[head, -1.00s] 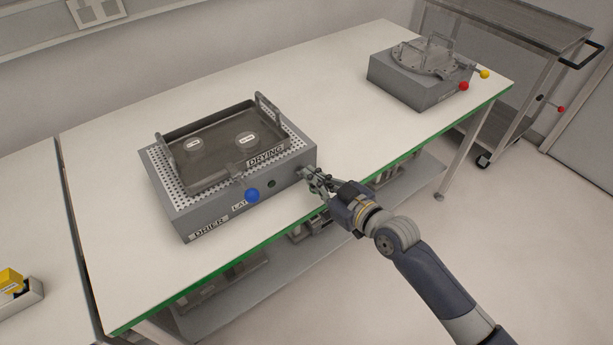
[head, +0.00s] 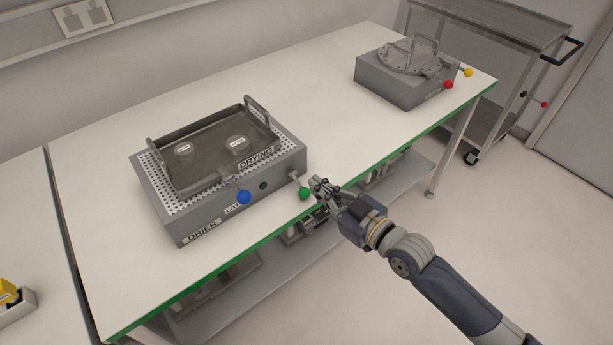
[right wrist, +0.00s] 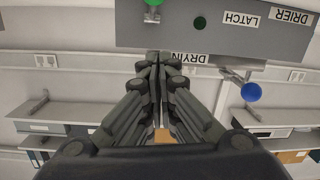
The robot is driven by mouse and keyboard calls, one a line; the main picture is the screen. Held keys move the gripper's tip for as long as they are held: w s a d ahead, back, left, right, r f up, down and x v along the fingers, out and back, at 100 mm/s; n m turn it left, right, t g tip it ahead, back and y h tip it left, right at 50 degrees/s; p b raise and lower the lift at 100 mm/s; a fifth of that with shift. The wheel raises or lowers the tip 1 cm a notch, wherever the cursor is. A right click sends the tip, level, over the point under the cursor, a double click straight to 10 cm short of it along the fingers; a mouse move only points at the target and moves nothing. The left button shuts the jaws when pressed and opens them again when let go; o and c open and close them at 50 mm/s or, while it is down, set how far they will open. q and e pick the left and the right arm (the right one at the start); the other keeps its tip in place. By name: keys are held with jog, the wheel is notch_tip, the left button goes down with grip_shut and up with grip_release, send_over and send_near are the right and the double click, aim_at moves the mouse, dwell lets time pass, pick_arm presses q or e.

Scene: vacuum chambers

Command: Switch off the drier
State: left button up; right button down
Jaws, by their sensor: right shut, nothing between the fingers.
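The drier (head: 170,212) is a grey box labelled DRIER on the table, with a shallow open tray on top. A green-knobbed lever (head: 304,193) sticks out of the right end of its front, knob low. Left of it is a small round dark green indicator (head: 263,185), which also looks dark in the right wrist view (right wrist: 200,22). A blue-knobbed lever (head: 243,197) sits by the LATCH label. My right gripper (head: 316,184) is shut and empty, just right of the green knob; whether they touch is unclear. The green knob shows at the top of the right wrist view (right wrist: 153,3).
Two round labelled pieces (head: 237,144) lie in the drier's tray (head: 205,165). A second grey chamber (head: 392,82) with red and yellow knobs stands at the far right of the table. A metal cart (head: 495,25) is beyond. The tabletop between the units is clear.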

jog(key=s+d, duration=0.1)
jog(key=s+d+f, duration=0.1)
jog(key=s, duration=0.1)
jog(key=shift+d+f+b, duration=0.1)
jog(key=shift+d+b, duration=0.15)
jog(key=shift+b, duration=0.05)
dwell(0.3)
jog(key=d+f+m+g+h, duration=0.1)
jog(key=d+f+m+h, duration=0.3)
jog(key=f, duration=0.6)
jog(key=d+f+n+h, duration=0.1)
jog(key=d+f, duration=0.4)
jog(key=f, duration=0.6)
jog(key=s+d+f+m+g+h, duration=0.1)
jog(key=s+d+f+g+h, duration=0.2)
jog(key=f, duration=0.5)
jog(key=s+d+f+m, duration=0.1)
jog(key=s+d+f, duration=0.2)
jog(key=s+f, duration=0.35)
jog(key=s+f+g+h, duration=0.1)
jog(key=s+f+g, duration=0.1)
jog(key=s+f, duration=0.4)
jog(key=s+f+m+g, duration=0.1)
jog(key=s+f+g, duration=0.2)
jog(key=s, duration=1.2)
jog(key=s+f+m+g+h, duration=0.1)
jog(key=s+f+g, duration=0.2)
jog(key=s+f, duration=0.7)
jog(key=shift+s+h, duration=0.3)
jog(key=shift+s, duration=0.45)
